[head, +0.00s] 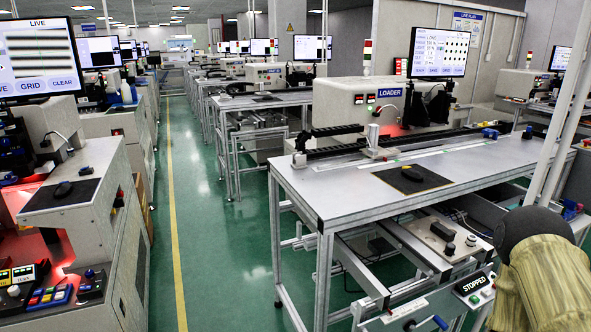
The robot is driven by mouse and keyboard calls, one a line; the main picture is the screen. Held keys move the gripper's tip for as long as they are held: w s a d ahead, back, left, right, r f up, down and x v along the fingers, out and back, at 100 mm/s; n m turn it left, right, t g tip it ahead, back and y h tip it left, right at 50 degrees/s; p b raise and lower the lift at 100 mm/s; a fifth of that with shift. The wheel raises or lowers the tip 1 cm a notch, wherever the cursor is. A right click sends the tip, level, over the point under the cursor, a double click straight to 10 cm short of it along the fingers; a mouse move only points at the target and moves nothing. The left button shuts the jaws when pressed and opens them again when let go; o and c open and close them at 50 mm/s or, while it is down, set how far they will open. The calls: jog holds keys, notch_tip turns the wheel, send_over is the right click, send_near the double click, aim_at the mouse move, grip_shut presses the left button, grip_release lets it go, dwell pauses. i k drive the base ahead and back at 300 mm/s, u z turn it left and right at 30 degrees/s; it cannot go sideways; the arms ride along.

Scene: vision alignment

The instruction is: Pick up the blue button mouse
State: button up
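A dark mouse (412,174) lies on a black mat (430,181) on the grey table of the loader station, right of the middle. Another dark mouse (64,189) lies on a black mat (80,195) on the left machine's top. Both are small in the head view, and I cannot tell whether either has a blue button. My gripper is not in view, so its place relative to the mice does not show.
The grey loader table (345,197) has a rail along its back and a monitor (439,53) behind it. Open drawers or frames (400,245) jut out below its front. White posts (560,120) stand at the right. A clear green aisle (215,230) runs between the rows.

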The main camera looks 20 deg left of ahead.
aim_at(63, 190)
jog(key=u, duration=0.9)
jog(key=i, duration=1)
jog(key=u, duration=0.9)
